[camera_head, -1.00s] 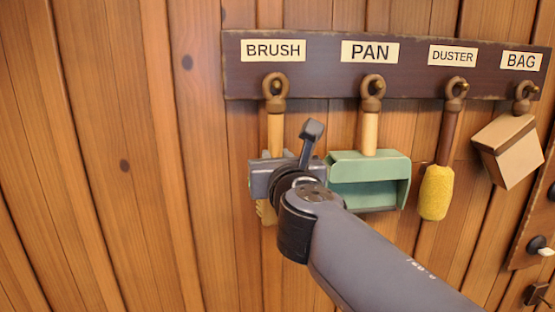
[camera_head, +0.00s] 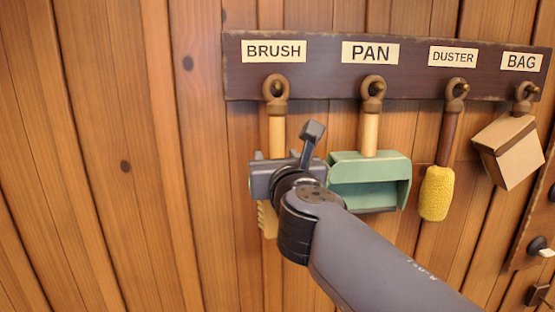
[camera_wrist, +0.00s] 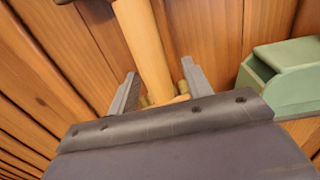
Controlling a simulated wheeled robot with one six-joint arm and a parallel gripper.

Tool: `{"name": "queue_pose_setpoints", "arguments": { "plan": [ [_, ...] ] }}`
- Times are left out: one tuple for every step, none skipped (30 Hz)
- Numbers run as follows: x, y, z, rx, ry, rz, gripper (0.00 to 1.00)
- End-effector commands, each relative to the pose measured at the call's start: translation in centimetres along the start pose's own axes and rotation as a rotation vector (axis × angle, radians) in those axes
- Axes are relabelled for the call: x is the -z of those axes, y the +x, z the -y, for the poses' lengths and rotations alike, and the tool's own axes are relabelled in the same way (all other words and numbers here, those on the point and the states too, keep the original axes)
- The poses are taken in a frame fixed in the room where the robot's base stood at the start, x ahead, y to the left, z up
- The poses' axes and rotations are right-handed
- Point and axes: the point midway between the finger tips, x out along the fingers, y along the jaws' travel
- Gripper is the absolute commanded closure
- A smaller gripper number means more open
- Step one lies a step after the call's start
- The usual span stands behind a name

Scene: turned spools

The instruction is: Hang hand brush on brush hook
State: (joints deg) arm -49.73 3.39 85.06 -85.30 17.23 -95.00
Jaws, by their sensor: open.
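The hand brush (camera_head: 277,135) hangs by the ring at its top on the brush hook (camera_head: 275,87), under the BRUSH label. Its pale handle points down and its bristles show below my gripper; my gripper hides the part between. In the wrist view the brush handle (camera_wrist: 142,45) runs down between the two fingers. My gripper (camera_wrist: 160,88) is open, with a finger on each side of the brush and gaps beside the handle. In the head view my gripper (camera_head: 272,172) is in front of the lower brush.
A dark rack board (camera_head: 320,80) carries labelled hooks on a wooden plank wall. A green dustpan (camera_head: 368,168) hangs close at the right of my gripper. A yellow duster (camera_head: 437,190) and a tan bag (camera_head: 508,150) hang farther right. The wall at left is bare.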

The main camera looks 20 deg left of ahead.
Motion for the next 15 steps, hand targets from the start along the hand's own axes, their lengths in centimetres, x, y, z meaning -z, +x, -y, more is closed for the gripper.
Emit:
{"name": "queue_pose_setpoints", "arguments": {
  "plan": [
    [0.1,0.0,0.0,0.000,0.000,-0.001,0.53],
    [0.1,0.0,0.0,0.000,0.000,-0.001,0.53],
    [0.1,0.0,0.0,0.000,0.000,-0.001,0.53],
    [0.1,-0.1,0.0,0.000,0.000,-0.001,0.53],
    [0.1,-0.2,0.0,0.000,0.000,0.000,0.53],
    [0.0,-0.5,0.0,-0.001,0.000,0.000,0.53],
    [0.0,-0.8,0.0,-0.001,0.000,0.001,0.53],
    [0.0,-1.1,0.0,-0.001,0.000,0.001,0.53],
    [0.0,-1.6,-0.1,-0.001,-0.001,0.001,0.53],
    [0.0,-2.0,0.0,-0.001,0.000,0.002,0.53],
    [0.0,-2.5,-0.1,-0.002,0.001,0.001,0.53],
    [0.0,-3.2,0.0,-0.002,0.002,0.002,0.53],
    [0.0,-3.7,-0.1,-0.002,0.001,0.002,0.53],
    [0.0,-4.3,-0.1,-0.003,0.000,0.003,0.53],
    [0.0,-5.0,-0.1,-0.002,0.001,0.003,0.53]
  ]
}}
